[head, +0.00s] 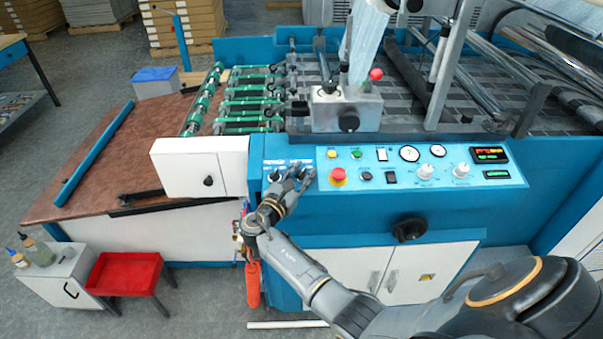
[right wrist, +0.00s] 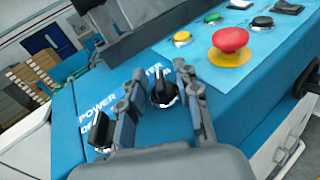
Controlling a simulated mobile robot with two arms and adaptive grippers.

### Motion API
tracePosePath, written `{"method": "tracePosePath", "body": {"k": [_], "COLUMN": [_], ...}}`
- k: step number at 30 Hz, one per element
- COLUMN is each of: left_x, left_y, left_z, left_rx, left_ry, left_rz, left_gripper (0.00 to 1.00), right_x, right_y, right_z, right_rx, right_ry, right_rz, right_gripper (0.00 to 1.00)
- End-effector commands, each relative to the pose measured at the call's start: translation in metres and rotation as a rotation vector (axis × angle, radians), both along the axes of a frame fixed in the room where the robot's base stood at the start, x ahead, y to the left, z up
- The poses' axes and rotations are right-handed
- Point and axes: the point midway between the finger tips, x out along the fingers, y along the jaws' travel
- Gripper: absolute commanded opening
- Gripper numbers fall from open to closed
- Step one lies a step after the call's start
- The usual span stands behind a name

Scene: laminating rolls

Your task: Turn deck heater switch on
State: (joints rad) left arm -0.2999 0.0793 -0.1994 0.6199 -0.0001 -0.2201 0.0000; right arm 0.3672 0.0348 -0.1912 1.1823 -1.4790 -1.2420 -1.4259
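A black rotary knob (right wrist: 163,92) on the blue control panel shows in the right wrist view, its pointer ridge standing roughly upright. The label above it is partly hidden; only letters like "TER" show. My right gripper (right wrist: 160,76) is open, with one finger on each side of this knob; I cannot tell whether they touch it. A second black knob (right wrist: 101,132) sits outside the left finger, near a label that reads "POWER". In the head view my right gripper (head: 289,180) is over the panel's left end, partly hiding the knobs. My left gripper is not in view.
A red mushroom button (head: 338,175) on a yellow base is just right of the gripper. Buttons, gauges and displays continue along the panel (head: 430,200). A white box (head: 185,166) stands to the left. A black handwheel (head: 409,229) juts out below.

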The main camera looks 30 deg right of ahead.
Motion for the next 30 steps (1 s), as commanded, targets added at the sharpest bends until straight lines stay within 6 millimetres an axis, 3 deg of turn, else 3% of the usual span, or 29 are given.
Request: {"method": "tracePosePath", "body": {"k": [8,21,30], "left_x": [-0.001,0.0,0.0], "left_y": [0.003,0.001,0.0], "left_z": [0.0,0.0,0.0], "left_rx": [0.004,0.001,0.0], "left_ry": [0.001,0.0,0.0], "left_rz": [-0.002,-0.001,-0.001], "left_gripper": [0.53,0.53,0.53], "right_x": [-0.003,-0.043,-0.056], "right_y": [0.006,0.08,0.105], "right_z": [0.0,-0.001,0.0], "right_rx": [0.001,0.003,0.001], "right_ry": [0.0,0.0,0.0], "right_rz": [0.002,0.002,0.0], "right_gripper": [0.32,0.32,0.32]}}
